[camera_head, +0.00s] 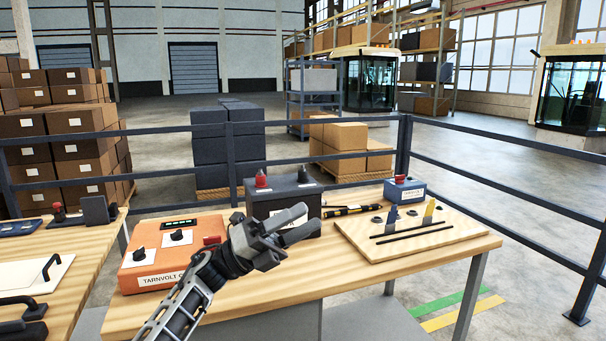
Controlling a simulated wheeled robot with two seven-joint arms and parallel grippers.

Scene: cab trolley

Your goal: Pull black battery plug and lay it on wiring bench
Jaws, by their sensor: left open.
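A dark battery box (318,197) stands at the back of the wooden bench (330,280). A black plug (303,174) sits upright on the right part of its top, and a red plug (261,179) on the left part. My left gripper (308,221) is open and empty. Its fingers point right and cover part of the box's front in the picture, lower than the black plug and apart from it. My right gripper is out of view. I cannot tell which bench is the wiring bench.
An orange charger box (150,262) stands left of the gripper. Another bench (75,280) stands left. The front right bench top is clear. Railings (480,172) run behind.

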